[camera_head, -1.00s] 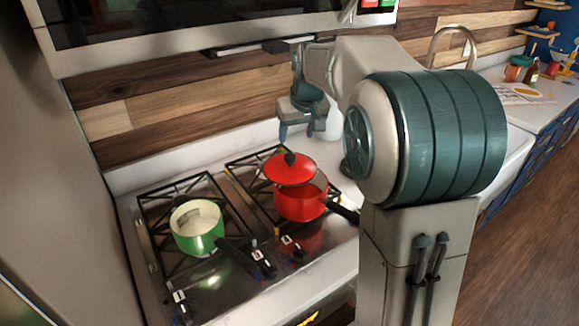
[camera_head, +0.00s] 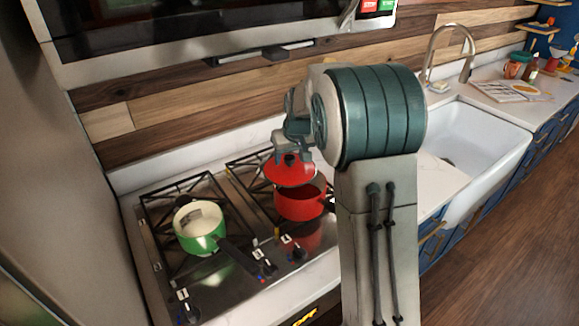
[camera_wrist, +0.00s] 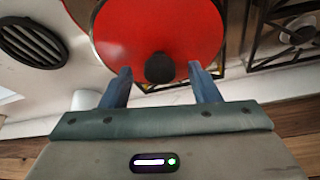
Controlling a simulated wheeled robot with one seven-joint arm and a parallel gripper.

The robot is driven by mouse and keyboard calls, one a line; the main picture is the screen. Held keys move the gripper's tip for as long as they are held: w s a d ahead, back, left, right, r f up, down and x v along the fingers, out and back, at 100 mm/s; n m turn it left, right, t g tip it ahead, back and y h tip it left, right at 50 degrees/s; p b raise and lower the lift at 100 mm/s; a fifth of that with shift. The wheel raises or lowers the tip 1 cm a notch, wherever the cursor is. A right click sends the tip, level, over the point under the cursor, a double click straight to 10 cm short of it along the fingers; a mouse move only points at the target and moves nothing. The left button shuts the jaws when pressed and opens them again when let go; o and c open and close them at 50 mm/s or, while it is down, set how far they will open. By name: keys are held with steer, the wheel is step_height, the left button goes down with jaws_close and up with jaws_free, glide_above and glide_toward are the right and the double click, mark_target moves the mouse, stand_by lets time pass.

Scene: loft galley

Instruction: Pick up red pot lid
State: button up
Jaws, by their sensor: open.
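The red pot lid (camera_head: 290,171) is tilted at the rim of the red pot (camera_head: 299,203) on the right-hand burner of the stove. It fills the top of the wrist view (camera_wrist: 160,32), with its round black knob (camera_wrist: 159,68) at the near side. My gripper (camera_wrist: 160,75) is open, and the knob appears between its two blue fingertips. I cannot tell whether the fingers touch it. In the head view my gripper (camera_head: 290,140) is just above the lid and partly hides its far side.
A green pot (camera_head: 199,227) with a dark handle stands on the left burner of the stove (camera_head: 215,285). A range hood (camera_head: 200,30) hangs above. A white sink (camera_head: 470,150) lies to the right. The tiled wooden wall (camera_head: 160,110) is close behind.

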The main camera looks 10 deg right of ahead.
steer(key=c, duration=1.1)
steer(key=shift+o, duration=0.2)
steer(key=shift+r, duration=0.1)
